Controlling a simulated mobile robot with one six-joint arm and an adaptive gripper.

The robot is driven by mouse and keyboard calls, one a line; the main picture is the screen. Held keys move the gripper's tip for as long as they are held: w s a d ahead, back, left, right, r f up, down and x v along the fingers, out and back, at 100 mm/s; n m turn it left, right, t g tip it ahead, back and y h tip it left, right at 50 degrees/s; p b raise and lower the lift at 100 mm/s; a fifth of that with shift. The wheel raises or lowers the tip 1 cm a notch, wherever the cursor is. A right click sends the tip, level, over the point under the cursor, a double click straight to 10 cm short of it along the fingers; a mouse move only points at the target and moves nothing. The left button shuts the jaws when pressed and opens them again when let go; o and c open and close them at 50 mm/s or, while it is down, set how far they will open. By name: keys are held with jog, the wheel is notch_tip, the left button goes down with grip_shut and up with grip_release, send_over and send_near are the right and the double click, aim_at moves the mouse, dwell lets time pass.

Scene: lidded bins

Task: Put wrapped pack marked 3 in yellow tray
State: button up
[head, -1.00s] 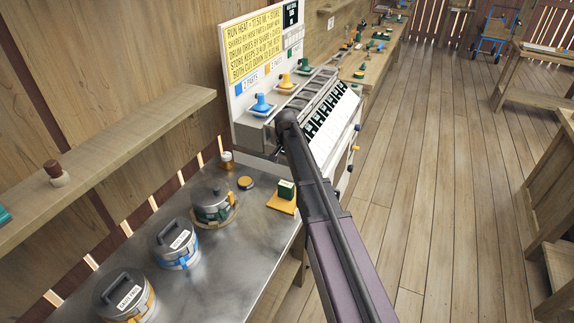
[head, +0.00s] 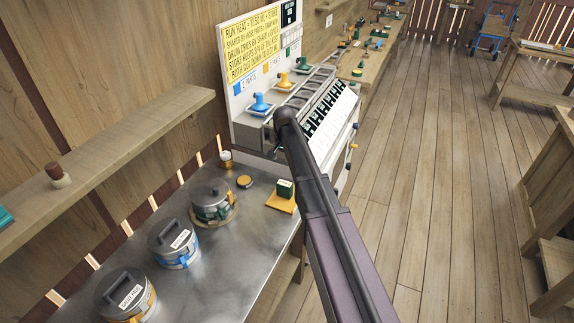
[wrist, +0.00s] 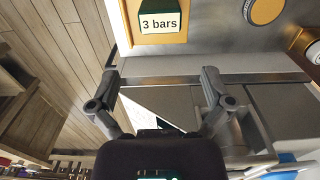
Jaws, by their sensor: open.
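A green block with a pale label reading "3 bars" (wrist: 160,22) is at the top of the wrist view. It sits on a flat yellow tray (wrist: 178,39). In the head view the green pack (head: 285,188) rests on the yellow tray (head: 279,204) at the metal bench's right edge. My gripper (wrist: 158,82) is open and empty, its fingers apart, with the pack beyond the fingertips. In the head view my arm's end hides the gripper, above the bench's far end.
Lidded bins (head: 174,243) line the metal bench (head: 226,262), with a round yellow-topped disc (head: 244,181) near the pack. A rack with a sign board (head: 258,62) and blue and yellow knobs stands beyond. A wooden shelf (head: 110,150) juts from the left wall.

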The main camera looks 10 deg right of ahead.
jog(key=s+n, duration=0.7)
jog(key=s, duration=2.2)
jog(key=shift+s+d, duration=0.2)
jog(key=shift+d, duration=0.15)
jog(key=c, duration=0.6)
